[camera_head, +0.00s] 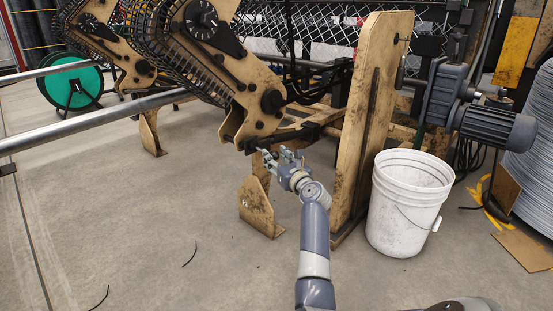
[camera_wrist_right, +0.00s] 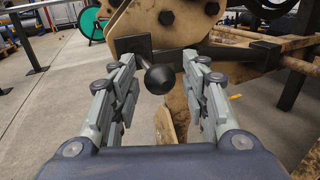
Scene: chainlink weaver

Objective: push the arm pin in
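The arm pin shows in the right wrist view as a black shaft with a round black knob (camera_wrist_right: 160,79). It sticks out towards the camera from a black block at the lower end of the tan machine arm (camera_wrist_right: 170,18). In the head view my right gripper (camera_head: 278,156) is just below the lower end of that machine arm (camera_head: 240,95) and hides the pin there. In the right wrist view the gripper's fingers (camera_wrist_right: 160,88) are wide apart, one on each side of the knob. I cannot tell whether either finger touches it. My left gripper is not in view.
A tan upright post (camera_head: 362,110) stands right of my right gripper, with a white bucket (camera_head: 408,205) beside it. A tan foot bracket (camera_head: 258,208) stands below the gripper. A motor (camera_head: 480,115) is at the right. The floor (camera_head: 130,240) at the left is mostly clear.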

